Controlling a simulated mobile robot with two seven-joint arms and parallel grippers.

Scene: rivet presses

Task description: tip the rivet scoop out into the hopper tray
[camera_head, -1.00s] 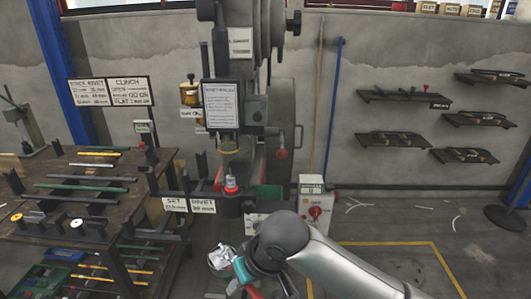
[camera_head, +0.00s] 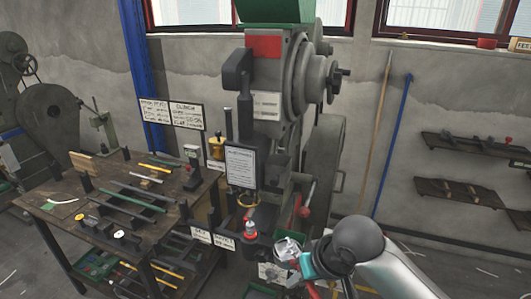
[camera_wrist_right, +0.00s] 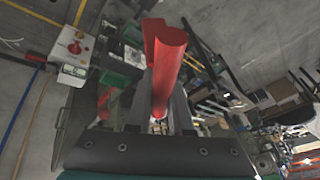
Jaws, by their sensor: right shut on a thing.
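My right gripper (camera_head: 290,252) is in front of the rivet press at the lower middle of the head view. In the right wrist view its dark fingers (camera_wrist_right: 160,112) are shut on a red rivet scoop (camera_wrist_right: 166,60), a rounded trough-like piece standing out beyond the fingers. In the head view only a bit of red shows under the wrist, and I cannot tell whether rivets are in the scoop. A green tray (camera_head: 277,11), apparently the hopper tray, sits atop the press, cut off by the top edge, far above my gripper. My left gripper is not in view.
The grey press (camera_head: 285,90) stands in the middle with a crank at its right. A dark workbench (camera_head: 60,215) with rods is at the left. Wall shelves (camera_head: 462,193) are at the right. A broom handle (camera_head: 375,130) and a blue pole (camera_head: 392,145) lean on the wall.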

